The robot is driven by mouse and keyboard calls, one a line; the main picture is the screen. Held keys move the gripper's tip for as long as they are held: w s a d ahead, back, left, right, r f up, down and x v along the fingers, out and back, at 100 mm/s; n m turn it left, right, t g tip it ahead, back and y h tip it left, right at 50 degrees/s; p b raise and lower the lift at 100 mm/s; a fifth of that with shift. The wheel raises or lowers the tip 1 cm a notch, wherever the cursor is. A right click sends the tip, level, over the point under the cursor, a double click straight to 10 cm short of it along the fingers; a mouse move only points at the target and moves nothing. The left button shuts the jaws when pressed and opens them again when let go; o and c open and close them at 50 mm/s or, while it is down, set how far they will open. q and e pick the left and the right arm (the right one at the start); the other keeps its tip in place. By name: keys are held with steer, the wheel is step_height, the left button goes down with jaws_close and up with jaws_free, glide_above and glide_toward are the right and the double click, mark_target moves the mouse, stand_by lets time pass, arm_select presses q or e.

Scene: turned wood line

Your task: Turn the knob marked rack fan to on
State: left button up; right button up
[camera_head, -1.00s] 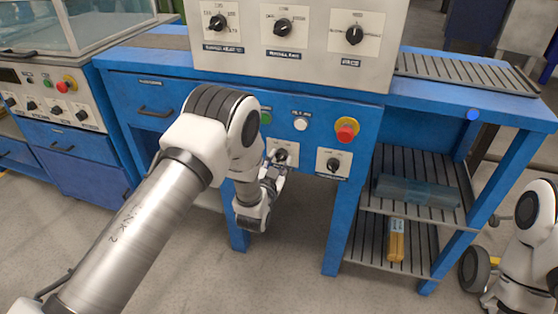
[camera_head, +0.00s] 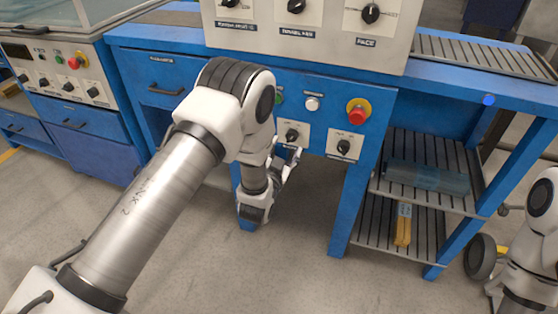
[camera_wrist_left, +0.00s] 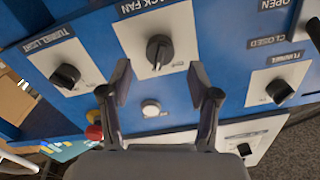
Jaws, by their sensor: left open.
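The rack fan knob (camera_wrist_left: 159,50) is black on a white plate, its label partly cut off at the top of the left wrist view. In the head view this knob (camera_head: 291,136) is on the blue lower panel. Its setting is too small to read surely. My left gripper (camera_wrist_left: 158,84) is open and empty, its fingers apart on either side of the line to the knob. The fingertips look short of the knob; I cannot see any contact. In the head view the left gripper (camera_head: 287,162) is just below the knob. My right gripper is out of view.
The tunnel light knob (camera_wrist_left: 66,76) and funnel knob (camera_wrist_left: 279,91) flank it. A white button (camera_wrist_left: 151,108) is close to the fingers. A red stop button (camera_head: 357,111) sticks out of the panel. A slatted shelf (camera_head: 420,185) is at the right, with open floor in front.

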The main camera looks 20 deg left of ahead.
arm_select(q)
steer(key=s, duration=0.8)
steer(key=shift+s+d, duration=0.15)
